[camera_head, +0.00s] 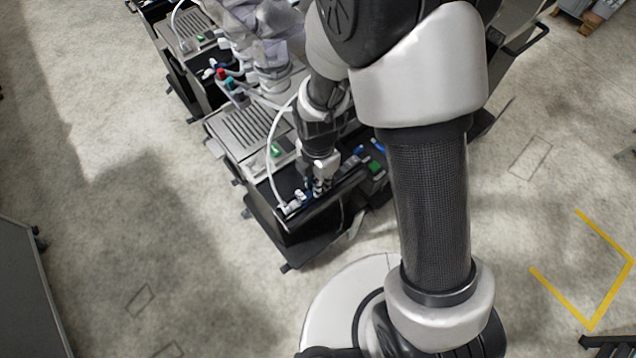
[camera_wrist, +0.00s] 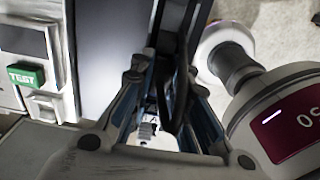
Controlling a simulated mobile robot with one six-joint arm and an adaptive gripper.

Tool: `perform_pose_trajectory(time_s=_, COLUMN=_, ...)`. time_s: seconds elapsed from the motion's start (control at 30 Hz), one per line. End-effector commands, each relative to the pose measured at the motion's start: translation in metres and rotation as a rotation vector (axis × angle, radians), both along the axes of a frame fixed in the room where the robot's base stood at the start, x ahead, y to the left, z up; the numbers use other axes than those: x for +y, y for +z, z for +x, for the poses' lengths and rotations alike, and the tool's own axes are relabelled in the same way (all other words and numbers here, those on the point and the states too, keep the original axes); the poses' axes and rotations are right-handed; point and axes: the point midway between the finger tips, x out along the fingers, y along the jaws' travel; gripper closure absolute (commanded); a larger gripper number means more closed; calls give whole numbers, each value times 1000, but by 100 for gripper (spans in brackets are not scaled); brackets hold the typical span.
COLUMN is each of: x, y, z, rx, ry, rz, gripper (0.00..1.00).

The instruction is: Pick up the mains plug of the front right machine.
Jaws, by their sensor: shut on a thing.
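My gripper (camera_head: 321,186) reaches down to the top front edge of the nearest machine (camera_head: 290,232) in the head view. In the wrist view my gripper (camera_wrist: 165,112) is shut, with its two fingers pointing away from the camera. A small pale piece (camera_wrist: 147,130) shows between the fingers. I take it to be the mains plug, though the fingers hide most of it and its shape is not clear. It is too small to make out in the head view. I cannot tell whether it is clear of the machine.
A white hose (camera_head: 271,165) arches down to small white and blue fittings (camera_head: 295,204) left of my gripper. A green TEST button (camera_wrist: 26,75) shows on a panel. More machines (camera_head: 187,38) stand behind. Open floor (camera_head: 140,210) lies to the left.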

Motion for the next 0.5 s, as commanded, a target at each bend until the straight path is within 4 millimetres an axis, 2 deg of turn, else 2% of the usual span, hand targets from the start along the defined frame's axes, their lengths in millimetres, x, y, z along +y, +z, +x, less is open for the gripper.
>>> perform_pose_trajectory(time_s=0.27, x=0, y=4, z=0, rx=-2, ry=0, rz=1, gripper=100)
perform_pose_trajectory(time_s=0.37, x=0, y=12, z=1, rx=-3, ry=0, rz=1, gripper=100)
perform_pose_trajectory(time_s=0.5, x=0, y=34, z=1, rx=-4, ry=0, rz=1, gripper=100)
